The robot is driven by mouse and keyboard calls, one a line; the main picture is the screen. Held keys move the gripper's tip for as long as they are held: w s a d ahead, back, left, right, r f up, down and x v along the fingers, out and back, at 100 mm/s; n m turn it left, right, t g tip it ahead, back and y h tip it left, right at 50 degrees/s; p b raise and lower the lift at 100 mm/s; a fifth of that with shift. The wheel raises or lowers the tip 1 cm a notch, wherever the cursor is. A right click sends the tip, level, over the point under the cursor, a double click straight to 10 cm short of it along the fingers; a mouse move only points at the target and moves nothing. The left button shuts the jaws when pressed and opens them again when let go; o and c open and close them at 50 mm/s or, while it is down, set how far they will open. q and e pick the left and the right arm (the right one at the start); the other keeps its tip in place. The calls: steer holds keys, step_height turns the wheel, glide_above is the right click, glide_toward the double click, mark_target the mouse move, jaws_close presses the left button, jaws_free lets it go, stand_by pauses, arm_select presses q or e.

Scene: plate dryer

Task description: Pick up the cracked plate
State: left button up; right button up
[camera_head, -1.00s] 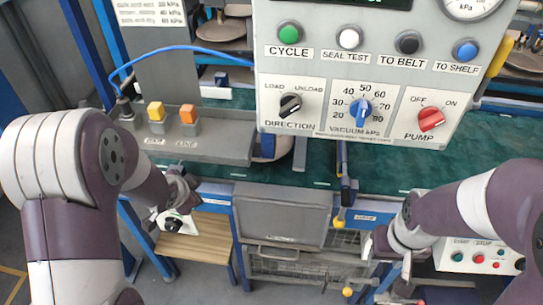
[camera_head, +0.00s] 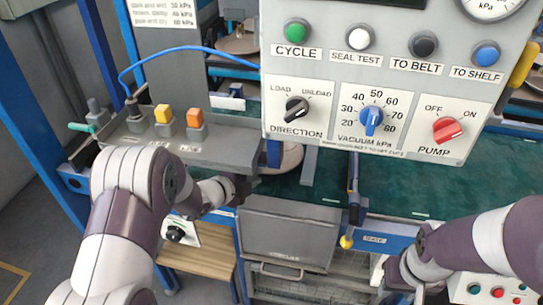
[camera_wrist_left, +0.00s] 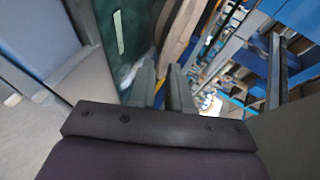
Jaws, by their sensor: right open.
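A pale plate (camera_head: 291,160) lies on the green belt, mostly hidden behind the control panel and its bracket. No crack can be made out on the part that shows. My left gripper (camera_head: 241,188) is at the belt's front edge, left of this plate and below the grey button shelf. In the left wrist view, its two fingers (camera_wrist_left: 161,88) stand a little apart, and a round beige plate edge (camera_wrist_left: 181,35) shows just beyond them. Contact cannot be told. My right gripper (camera_head: 402,290) is low at the bottom, open, its fingers partly hidden.
The control panel (camera_head: 370,100) hangs over the green belt (camera_head: 400,185). The button shelf (camera_head: 200,150) stands close above my left wrist. A grey reject bin (camera_head: 288,235) is in front of the belt. Another plate (camera_head: 237,43) rests at the back. A wooden stool (camera_head: 200,250) stands lower left.

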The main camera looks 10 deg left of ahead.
mark_target(265, 171)
arm_select(q)
steer(key=x, duration=0.5)
steer(key=shift+w, duration=0.15)
steer(key=shift+r, duration=0.1)
jaws_close()
steer(key=shift+r, duration=0.1)
